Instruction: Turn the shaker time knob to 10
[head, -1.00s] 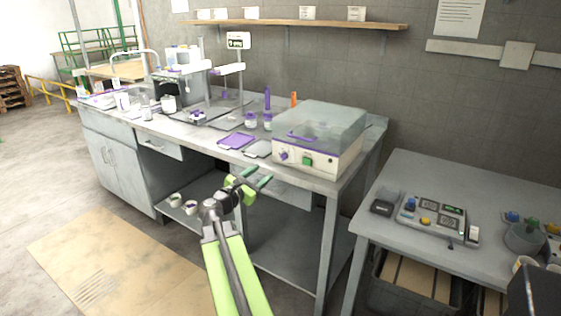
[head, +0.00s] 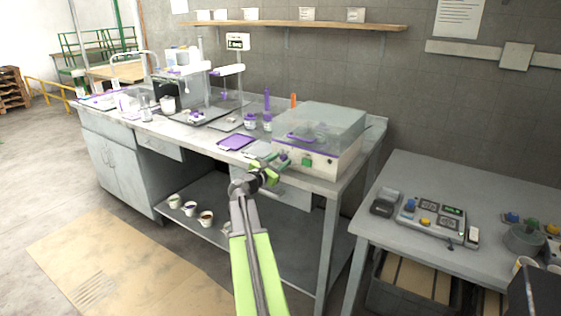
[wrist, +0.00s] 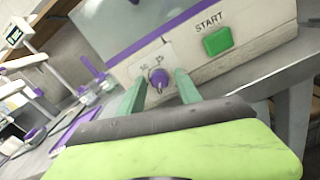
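The shaker (head: 340,160) is a cream box with a purple trim and a clear lid, standing at the right end of the long bench. In the wrist view its purple time knob (wrist: 158,79) sits on the front panel, with small numbers around its upper side; its exact setting is too small to read. A green START button (wrist: 218,40) is to the right of it. My gripper (wrist: 160,90) is open, its two green fingers apart, one on each side of the knob in the picture. I cannot tell whether they touch it. In the head view my gripper (head: 278,164) is at the shaker's front.
A purple tray (head: 236,142) and a grey pad (head: 259,149) lie on the bench left of the shaker. Purple-capped jars (head: 250,121) stand behind them. A lower table (head: 400,240) with a control box (head: 436,217) stands to the right. Several cups sit on the lower shelf.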

